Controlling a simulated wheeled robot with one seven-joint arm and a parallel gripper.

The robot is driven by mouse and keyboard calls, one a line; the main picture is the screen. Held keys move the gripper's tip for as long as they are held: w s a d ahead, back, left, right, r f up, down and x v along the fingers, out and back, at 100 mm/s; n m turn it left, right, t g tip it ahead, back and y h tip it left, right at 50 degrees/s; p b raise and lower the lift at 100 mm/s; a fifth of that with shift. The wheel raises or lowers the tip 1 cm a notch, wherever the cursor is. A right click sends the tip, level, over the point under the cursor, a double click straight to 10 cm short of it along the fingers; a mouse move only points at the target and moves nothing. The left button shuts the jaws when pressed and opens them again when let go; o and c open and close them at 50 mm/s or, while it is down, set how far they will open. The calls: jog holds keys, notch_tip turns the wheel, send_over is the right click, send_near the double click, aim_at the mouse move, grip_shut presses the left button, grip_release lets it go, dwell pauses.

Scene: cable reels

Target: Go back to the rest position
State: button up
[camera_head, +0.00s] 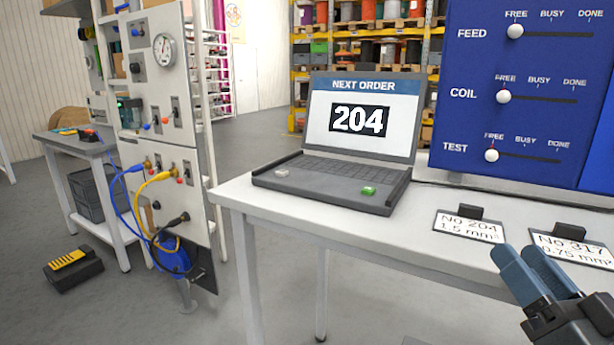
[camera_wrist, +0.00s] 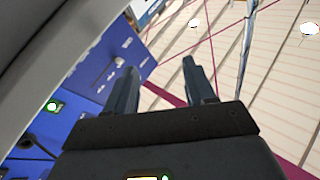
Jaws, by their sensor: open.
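My gripper (camera_head: 535,272) is at the lower right of the head view, in front of the white table (camera_head: 290,222). Its two blue-grey fingers are apart with nothing between them. In the wrist view my gripper (camera_wrist: 160,85) also shows open and empty, with a blue panel to its left and the pale slatted surface beyond its fingers.
The table bears a laptop (camera_head: 357,125) reading "NEXT ORDER 204" and cards for No 204 (camera_head: 468,226) and No 317 (camera_head: 572,249). Behind stands a blue board (camera_head: 475,75) with FEED, COIL and TEST sliders, all at FREE. A test panel (camera_head: 165,120) with cables stands left.

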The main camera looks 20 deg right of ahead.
jog(key=s+a+f+n+g+y, duration=0.1)
jog(key=s+a+f+g, duration=0.1)
jog(key=s+a+f, duration=0.3)
jog(key=s+a+f+n+g+y, duration=0.1)
jog(key=s+a+f, duration=0.4)
jog(key=s, duration=0.6)
jog(key=s+a+f+n+g+y, duration=0.1)
jog(key=s+a+f+n+g, duration=0.2)
jog(key=s+a+f, duration=0.2)
jog(key=s+f, duration=0.2)
jog(key=s, duration=0.1)
jog(key=shift+a+g+y, duration=0.3)
jog(key=shift+g+y, duration=0.1)
jog(key=shift+c, duration=0.5)
dwell(2.0)
